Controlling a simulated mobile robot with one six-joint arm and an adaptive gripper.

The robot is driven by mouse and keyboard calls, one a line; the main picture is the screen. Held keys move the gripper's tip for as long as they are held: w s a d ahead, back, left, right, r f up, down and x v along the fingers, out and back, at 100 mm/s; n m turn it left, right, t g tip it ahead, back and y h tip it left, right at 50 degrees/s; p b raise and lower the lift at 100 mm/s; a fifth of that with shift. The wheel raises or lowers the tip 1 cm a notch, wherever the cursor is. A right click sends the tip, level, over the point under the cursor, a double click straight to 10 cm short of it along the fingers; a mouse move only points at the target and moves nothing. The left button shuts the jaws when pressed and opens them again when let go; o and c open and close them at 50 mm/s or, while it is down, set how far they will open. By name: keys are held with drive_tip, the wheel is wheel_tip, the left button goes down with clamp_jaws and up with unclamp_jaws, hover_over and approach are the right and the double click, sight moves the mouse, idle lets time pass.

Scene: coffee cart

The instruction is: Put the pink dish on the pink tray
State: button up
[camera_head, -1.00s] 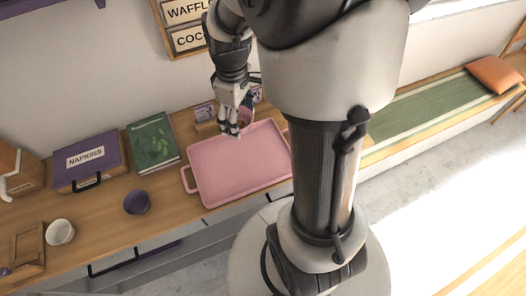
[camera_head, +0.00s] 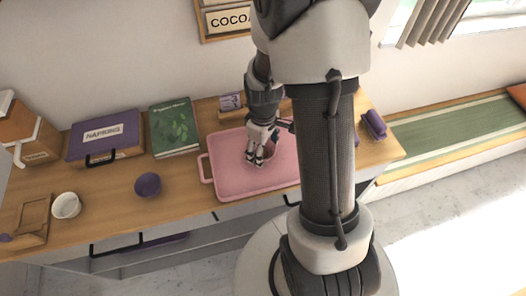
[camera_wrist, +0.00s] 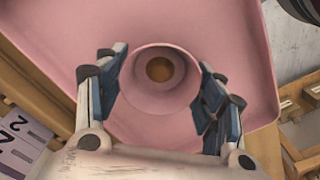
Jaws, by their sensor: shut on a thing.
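The pink dish (camera_wrist: 160,102) is round, with a brown centre, and sits between the two fingers of my gripper (camera_wrist: 160,72) in the wrist view. My gripper is shut on it. In the head view my gripper (camera_head: 255,161) points down over the pink tray (camera_head: 228,170), and the dish (camera_head: 271,152) is partly hidden behind the fingers. The tray is a flat rectangle with a raised rim and a handle at its left end; my arm hides its right end. I cannot tell whether the dish touches the tray.
Left of the tray stand a purple bowl (camera_head: 148,184), a white cup (camera_head: 66,205), a green book (camera_head: 173,128) and a purple napkin box (camera_head: 104,137). A small purple-and-white card holder (camera_head: 230,103) is behind the tray. A purple roll (camera_head: 375,124) lies at the right.

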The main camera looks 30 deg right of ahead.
drive_tip(key=shift+f, duration=0.45)
drive_tip(key=shift+f, duration=0.2)
drive_tip(key=o, duration=1.2)
drive_tip(key=shift+c, duration=0.2)
drive_tip(key=shift+r, duration=0.1)
